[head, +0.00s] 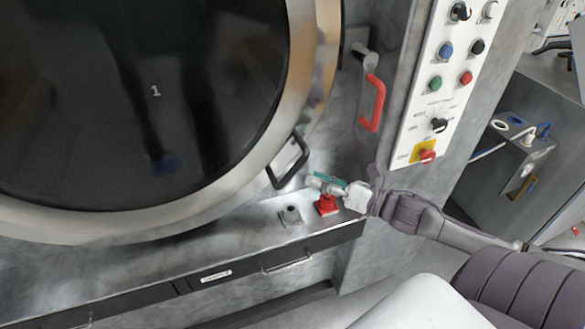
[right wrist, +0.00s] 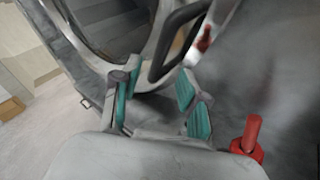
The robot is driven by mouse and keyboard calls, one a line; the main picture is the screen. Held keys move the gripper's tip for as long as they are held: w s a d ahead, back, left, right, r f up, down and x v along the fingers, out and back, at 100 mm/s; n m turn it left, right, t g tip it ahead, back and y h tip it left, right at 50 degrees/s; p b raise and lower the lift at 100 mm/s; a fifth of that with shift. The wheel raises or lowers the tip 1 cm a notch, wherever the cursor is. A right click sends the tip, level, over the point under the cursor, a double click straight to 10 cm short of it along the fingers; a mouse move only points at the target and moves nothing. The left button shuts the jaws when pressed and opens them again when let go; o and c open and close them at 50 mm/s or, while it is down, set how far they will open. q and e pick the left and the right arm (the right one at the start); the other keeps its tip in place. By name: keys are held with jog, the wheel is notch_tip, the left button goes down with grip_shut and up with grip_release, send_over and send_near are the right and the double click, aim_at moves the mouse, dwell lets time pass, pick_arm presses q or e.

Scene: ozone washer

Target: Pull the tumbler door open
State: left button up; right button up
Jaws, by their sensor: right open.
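The round tumbler door (head: 150,90) has dark glass marked 1 and a wide metal rim. It looks closed against the machine front. Its black loop handle (head: 289,163) sits at the rim's lower right. My right gripper (head: 318,181) is just below and right of this handle. In the right wrist view the gripper (right wrist: 155,95) is open, with its teal finger pads apart. The black handle (right wrist: 176,42) shows ahead of the fingertips there, near the right finger. I cannot tell whether they touch. My left gripper is not in view.
A red valve lever (head: 326,205) stands on the ledge just under my right gripper; it also shows in the right wrist view (right wrist: 249,138). A grey knob (head: 290,215) is beside it. A red handle (head: 373,102) and a button panel (head: 440,80) are at upper right.

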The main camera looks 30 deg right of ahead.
aim_at(292, 171)
jog(key=shift+p+x, duration=0.65)
jog(key=shift+x, duration=2.95)
grip_shut()
